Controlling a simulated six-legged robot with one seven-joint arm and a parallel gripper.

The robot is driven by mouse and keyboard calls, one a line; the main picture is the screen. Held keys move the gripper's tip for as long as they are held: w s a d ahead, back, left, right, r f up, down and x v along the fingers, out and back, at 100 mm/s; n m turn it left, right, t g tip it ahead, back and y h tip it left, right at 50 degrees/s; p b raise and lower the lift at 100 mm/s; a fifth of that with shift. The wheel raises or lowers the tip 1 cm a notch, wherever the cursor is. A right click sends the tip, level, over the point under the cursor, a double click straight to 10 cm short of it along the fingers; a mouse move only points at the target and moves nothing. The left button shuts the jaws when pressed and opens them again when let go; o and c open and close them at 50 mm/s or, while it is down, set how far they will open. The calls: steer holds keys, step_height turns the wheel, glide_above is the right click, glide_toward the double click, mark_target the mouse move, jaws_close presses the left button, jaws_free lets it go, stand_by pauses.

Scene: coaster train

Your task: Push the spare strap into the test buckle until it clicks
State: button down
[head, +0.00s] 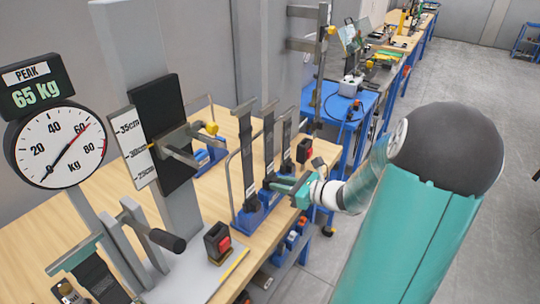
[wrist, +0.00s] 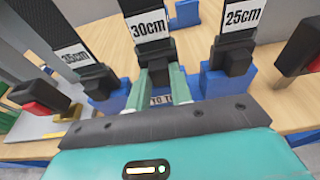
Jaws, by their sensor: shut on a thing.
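My gripper (wrist: 160,88) is shut on the black lower end of the 30cm strap, with one green finger on each side. The strap is upright at its blue holder; its tip is hidden. In the head view my gripper (head: 284,186) is at the rack. A black buckle with a red button (head: 219,243) stands left of the rack, and a similar one (head: 304,150) stands right. I cannot tell which is the test buckle.
A dial gauge (head: 58,146) below a "PEAK 65 kg" display (head: 36,95) stands left. A lever with a black handle (head: 166,241) is near the left buckle. Open floor lies right.

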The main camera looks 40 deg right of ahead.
steer(key=shift+r, duration=2.45)
steer(key=s+d, duration=0.2)
steer(key=s, duration=0.3)
steer(key=shift+s, duration=0.35)
